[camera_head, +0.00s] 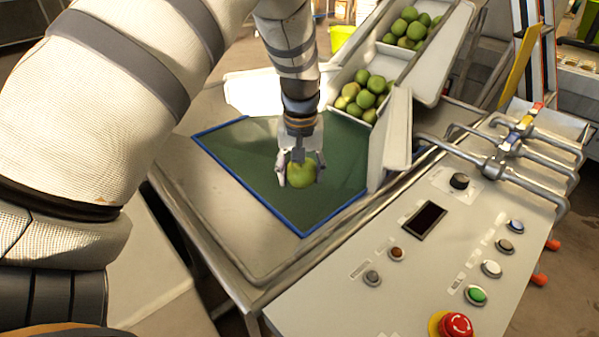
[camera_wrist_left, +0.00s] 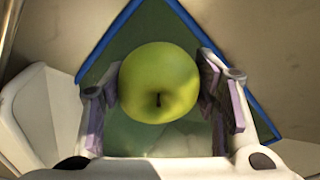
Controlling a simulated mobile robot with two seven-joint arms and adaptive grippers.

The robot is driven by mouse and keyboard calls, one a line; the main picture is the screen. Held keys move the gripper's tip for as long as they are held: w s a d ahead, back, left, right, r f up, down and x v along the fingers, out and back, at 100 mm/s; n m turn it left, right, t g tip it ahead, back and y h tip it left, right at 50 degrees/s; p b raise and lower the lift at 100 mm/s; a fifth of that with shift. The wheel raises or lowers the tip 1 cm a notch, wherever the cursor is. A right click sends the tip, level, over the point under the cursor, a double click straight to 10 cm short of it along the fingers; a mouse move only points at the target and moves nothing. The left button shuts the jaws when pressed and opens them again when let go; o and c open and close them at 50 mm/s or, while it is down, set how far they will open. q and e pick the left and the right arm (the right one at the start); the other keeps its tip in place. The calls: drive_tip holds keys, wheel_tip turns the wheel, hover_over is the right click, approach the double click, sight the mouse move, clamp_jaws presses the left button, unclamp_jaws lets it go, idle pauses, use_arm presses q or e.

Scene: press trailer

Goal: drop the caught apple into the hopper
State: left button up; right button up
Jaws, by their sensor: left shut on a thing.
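My left gripper (camera_head: 301,172) is shut on a green apple (camera_head: 301,175) and holds it over the dark green mat with a blue border (camera_head: 235,150). In the left wrist view the apple (camera_wrist_left: 160,83) sits between the two fingers, its stem end facing the camera. I cannot tell how far it is above the mat. The hopper is not clear to name; a white sloped trough (camera_head: 398,125) with green apples (camera_head: 364,95) stands just behind and right of the gripper. My right gripper is not in view.
A control panel (camera_head: 400,290) with a red emergency button (camera_head: 455,325), several smaller buttons and a dark screen (camera_head: 424,218) fills the lower right. Metal pipes with valves (camera_head: 497,168) stand at the right. Bare metal table (camera_head: 215,215) lies left of the mat.

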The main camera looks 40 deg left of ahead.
use_arm(q)
drive_tip(key=o, duration=1.3)
drive_tip(key=r, duration=0.8)
drive_tip(key=s+d+r, duration=0.1)
drive_tip(key=r, duration=0.3)
drive_tip(key=shift+s, duration=0.1)
